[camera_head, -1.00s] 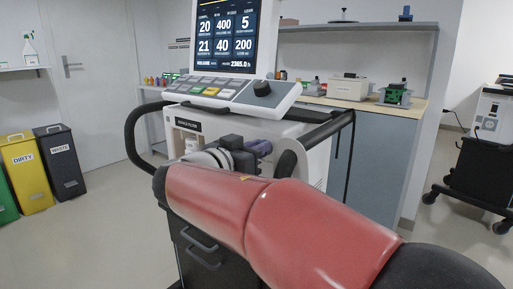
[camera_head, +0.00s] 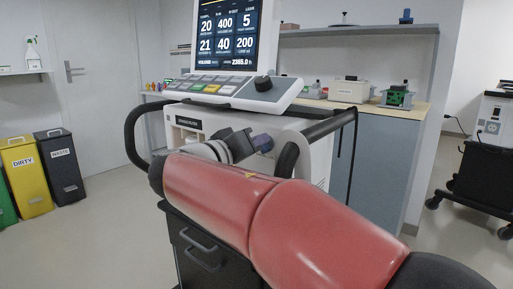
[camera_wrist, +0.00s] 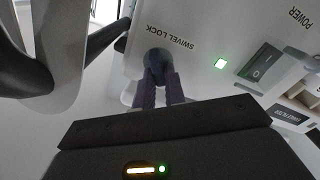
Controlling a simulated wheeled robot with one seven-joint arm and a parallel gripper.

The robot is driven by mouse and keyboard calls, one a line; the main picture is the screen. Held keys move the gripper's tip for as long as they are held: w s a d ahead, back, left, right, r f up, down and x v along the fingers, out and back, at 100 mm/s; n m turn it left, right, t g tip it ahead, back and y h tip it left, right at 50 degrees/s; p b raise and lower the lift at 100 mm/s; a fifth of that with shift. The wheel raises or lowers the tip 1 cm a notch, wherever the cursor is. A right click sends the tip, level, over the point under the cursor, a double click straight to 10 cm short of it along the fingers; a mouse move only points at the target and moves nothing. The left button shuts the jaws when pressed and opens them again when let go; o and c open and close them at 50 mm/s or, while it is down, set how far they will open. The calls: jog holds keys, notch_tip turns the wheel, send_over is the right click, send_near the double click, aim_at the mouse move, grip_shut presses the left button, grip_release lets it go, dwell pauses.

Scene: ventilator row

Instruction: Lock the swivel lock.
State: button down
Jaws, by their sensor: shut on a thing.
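The swivel lock is a dark round knob (camera_wrist: 158,60) on the ventilator's white panel, right by the printed label "SWIVEL LOCK" in the wrist view. My gripper (camera_wrist: 161,86) has its two purple fingers shut on the knob's lower part. In the head view my gripper's purple fingers (camera_head: 262,142) reach to the front of the ventilator (camera_head: 315,150), and my red arm covers much of its lower front. The knob itself is hidden in the head view. I cannot tell from its angle whether it is locked.
A black handle bar (camera_head: 330,122) juts out beside my arm. Bins (camera_head: 62,165) stand at the left, a counter (camera_head: 400,108) behind. Floor at the left is clear.

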jog(key=n, duration=0.3)
jog(key=n+p, duration=0.1)
jog(key=n, duration=0.3)
jog(key=n+p, duration=0.1)
jog(key=n, duration=0.2)
jog(key=shift+w+a+f+n, duration=0.1)
jog(key=shift+a+f+n, duration=0.1)
jog(key=shift+f+n, duration=0.2)
dwell(0.3)
jog(key=c, duration=1.5)
grip_release()
jog(key=shift+o, duration=0.2)
jog(key=v, duration=0.7)
jog(key=shift+s+a, duration=0.25)
jog(key=shift+s, duration=0.1)
